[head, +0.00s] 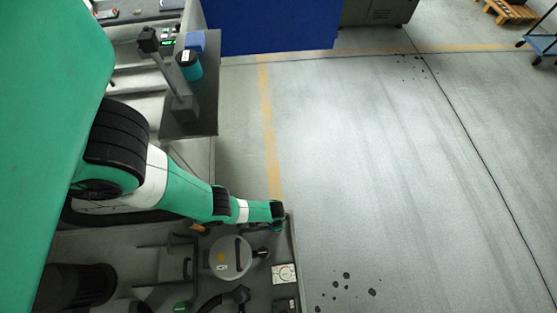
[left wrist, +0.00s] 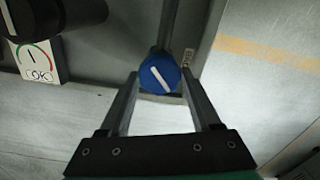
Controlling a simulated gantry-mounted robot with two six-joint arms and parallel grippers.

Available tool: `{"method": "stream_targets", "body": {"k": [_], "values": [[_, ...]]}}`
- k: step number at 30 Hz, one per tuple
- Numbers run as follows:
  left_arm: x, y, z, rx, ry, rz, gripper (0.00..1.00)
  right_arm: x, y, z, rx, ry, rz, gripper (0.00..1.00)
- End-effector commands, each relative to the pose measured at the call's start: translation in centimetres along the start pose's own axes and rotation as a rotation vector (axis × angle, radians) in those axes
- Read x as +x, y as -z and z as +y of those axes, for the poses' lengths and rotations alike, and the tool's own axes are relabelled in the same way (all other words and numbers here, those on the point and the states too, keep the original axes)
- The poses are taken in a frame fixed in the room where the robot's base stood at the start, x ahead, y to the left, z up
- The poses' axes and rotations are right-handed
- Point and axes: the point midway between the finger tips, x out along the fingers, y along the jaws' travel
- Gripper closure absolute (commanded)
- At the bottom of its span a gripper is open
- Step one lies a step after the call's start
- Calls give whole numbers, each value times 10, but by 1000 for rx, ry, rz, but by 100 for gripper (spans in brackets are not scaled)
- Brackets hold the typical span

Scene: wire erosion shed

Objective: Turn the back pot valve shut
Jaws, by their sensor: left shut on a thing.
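A blue round valve knob (left wrist: 150,72) with a white line across its face shows in the left wrist view. The line runs diagonally from upper left to lower right. My left gripper (left wrist: 160,80) is shut on the knob, with one finger on each side. In the head view my left gripper (head: 279,222) is at the end of the green arm, beside the grey round pot lid (head: 226,262), and mostly hides the knob. A small label (left wrist: 188,57) sits beside the knob.
A white dial plate (head: 284,273) sits near the pot; its OK mark and red-green arc show in the left wrist view (left wrist: 40,62). A dark shelf (head: 203,110) with a teal-blue container (head: 190,68) stands behind the arm. Open floor (head: 370,170) lies to the right.

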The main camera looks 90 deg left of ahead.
Motion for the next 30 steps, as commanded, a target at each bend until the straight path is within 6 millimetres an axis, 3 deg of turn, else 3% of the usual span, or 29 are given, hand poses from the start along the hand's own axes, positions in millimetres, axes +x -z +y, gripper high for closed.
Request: {"method": "stream_targets", "body": {"k": [18,30], "values": [[1,-1,1,553,0,0,92,-3,-3,0,0,0,0,50],[1,-1,1,733,0,0,92,-4,-4,0,0,0,0,50]]}}
